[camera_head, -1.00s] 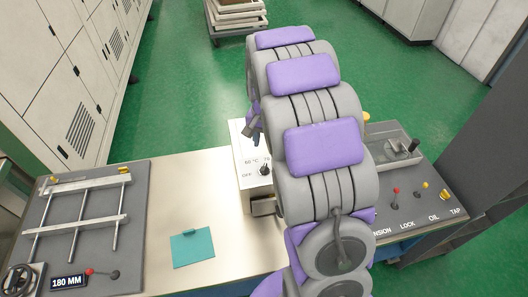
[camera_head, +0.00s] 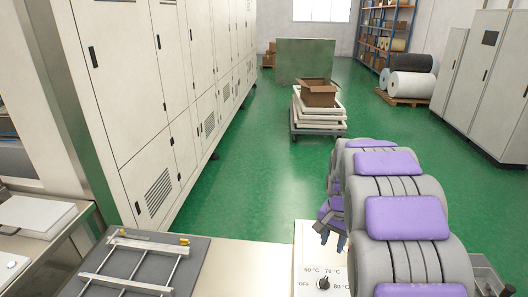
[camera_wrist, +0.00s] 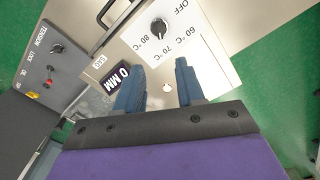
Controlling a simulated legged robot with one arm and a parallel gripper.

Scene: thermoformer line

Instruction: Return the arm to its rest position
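My arm, grey with purple pads, rises at the right of the head view and hides part of the bench. My gripper (camera_head: 331,232) shows at the arm's left side, near the white control box. In the wrist view my gripper (camera_wrist: 160,85) has its two blue fingers apart, with nothing between them. Beyond the fingers is the control box (camera_wrist: 190,30) with its black temperature knob (camera_wrist: 158,27) and marks for OFF, 60, 70 and 80 °C. The box also shows in the head view (camera_head: 308,255), with its knob (camera_head: 323,284) at the bottom.
A frame with metal rods (camera_head: 125,270) lies on the bench at lower left. Tall white cabinets (camera_head: 130,70) line the left. A cart with stacked trays (camera_head: 318,122) and a cardboard box (camera_head: 318,95) stands on the open green floor.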

